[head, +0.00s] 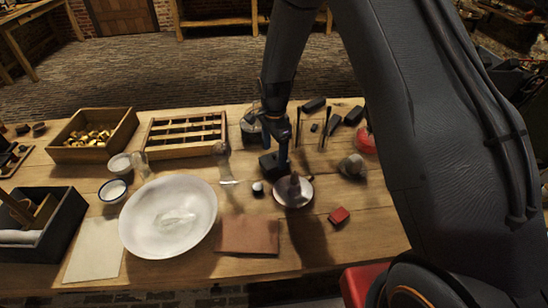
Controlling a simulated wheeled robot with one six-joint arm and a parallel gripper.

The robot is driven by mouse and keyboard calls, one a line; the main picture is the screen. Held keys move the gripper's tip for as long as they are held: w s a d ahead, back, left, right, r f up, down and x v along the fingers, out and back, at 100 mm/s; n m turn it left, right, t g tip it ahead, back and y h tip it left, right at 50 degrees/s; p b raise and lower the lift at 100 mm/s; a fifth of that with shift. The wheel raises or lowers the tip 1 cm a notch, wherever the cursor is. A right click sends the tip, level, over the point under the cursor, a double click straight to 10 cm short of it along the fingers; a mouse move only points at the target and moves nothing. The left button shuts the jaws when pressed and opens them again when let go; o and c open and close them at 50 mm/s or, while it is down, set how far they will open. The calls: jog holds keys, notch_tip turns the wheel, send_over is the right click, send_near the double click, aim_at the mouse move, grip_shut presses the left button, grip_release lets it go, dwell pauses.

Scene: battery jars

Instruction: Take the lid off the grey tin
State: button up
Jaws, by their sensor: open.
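A small grey rounded object (352,167), which looks like the grey tin, stands on the table right of my gripper. It is small and blurred, so I cannot tell where its lid meets its body. My gripper (275,164) is open and points down over the middle of the table, left of the grey object and apart from it. A pale round dish (304,198) with a brownish knob-like object on it lies just below my gripper in the picture. I cannot see anything between the jaws.
A large white basin (140,228) and a brown cloth (249,236) lie at the front. A wooden crate with brass pieces (70,153) and a slatted wooden rack (153,145) stand at the back left. A red block (339,215) lies right of the dish. Upright dark rods stand behind.

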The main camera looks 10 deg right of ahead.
jog(key=shift+f, duration=0.25)
jog(key=shift+c, duration=0.3)
jog(key=c, duration=1.1)
jog(key=shift+r, duration=0.1)
